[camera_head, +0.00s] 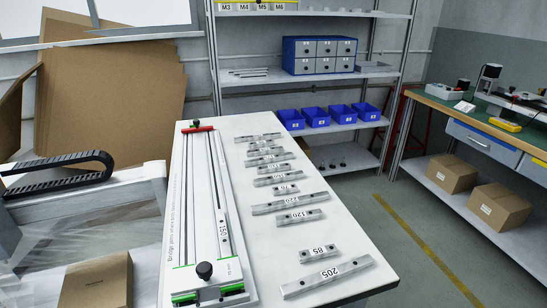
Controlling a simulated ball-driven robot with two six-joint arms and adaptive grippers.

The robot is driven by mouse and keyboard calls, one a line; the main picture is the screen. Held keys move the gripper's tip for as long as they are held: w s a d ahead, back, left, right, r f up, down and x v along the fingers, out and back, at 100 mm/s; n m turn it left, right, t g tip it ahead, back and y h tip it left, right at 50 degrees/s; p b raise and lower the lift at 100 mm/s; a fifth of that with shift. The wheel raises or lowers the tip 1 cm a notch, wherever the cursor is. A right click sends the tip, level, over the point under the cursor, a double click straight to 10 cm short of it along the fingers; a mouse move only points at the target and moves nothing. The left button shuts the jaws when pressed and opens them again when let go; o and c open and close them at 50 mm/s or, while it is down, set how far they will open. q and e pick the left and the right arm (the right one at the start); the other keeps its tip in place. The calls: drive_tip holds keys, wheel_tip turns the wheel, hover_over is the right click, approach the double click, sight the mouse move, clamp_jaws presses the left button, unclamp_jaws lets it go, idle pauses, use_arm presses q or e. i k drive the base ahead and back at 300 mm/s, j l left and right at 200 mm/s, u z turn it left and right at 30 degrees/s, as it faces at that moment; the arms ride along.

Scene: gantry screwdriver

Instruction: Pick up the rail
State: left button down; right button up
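Several grey metal rails with number labels lie in a loose column on the white tabletop. The rail labelled 205 (327,276) is the nearest, by the front right edge. The short rail labelled 85 (319,254) lies just behind it. Farther back are a long rail (290,203) and a shorter rail (299,218) in front of it. More rails lie toward the far end, their labels too small to read surely. A rail labelled 150 (222,228) sits lengthwise in the long fixture (201,225) on the left. Neither of my grippers is in view.
The white table (366,246) has bare room along its right side. Black knobs (204,270) stand up from the fixture. Behind are a shelf with blue bins (315,117) and a drawer cabinet (319,55). A workbench (480,117) stands right, a cable chain (60,160) left.

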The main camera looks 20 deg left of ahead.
sight(269, 159)
drive_tip(key=i+l+z, duration=0.1)
drive_tip(key=l+z, duration=0.15)
drive_tip(key=l, duration=0.15)
drive_tip(key=i+l+z, duration=0.2)
drive_tip(key=l, duration=0.2)
drive_tip(key=i+l+z, duration=0.25)
drive_tip(key=i+l, duration=0.2)
drive_tip(key=l, duration=0.2)
drive_tip(key=i+l+z, duration=0.2)
drive_tip(key=i+l, duration=0.3)
drive_tip(key=i+l+u, duration=0.1)
drive_tip(key=i+u, duration=0.3)
drive_tip(key=i+l+u, duration=0.25)
drive_tip(key=i+u, duration=0.15)
drive_tip(key=i+j+u, duration=0.15)
drive_tip(key=i+u, duration=0.95)
drive_tip(key=u, duration=0.2)
drive_tip(key=i+l+u, duration=0.3)
drive_tip(key=u, duration=0.15)
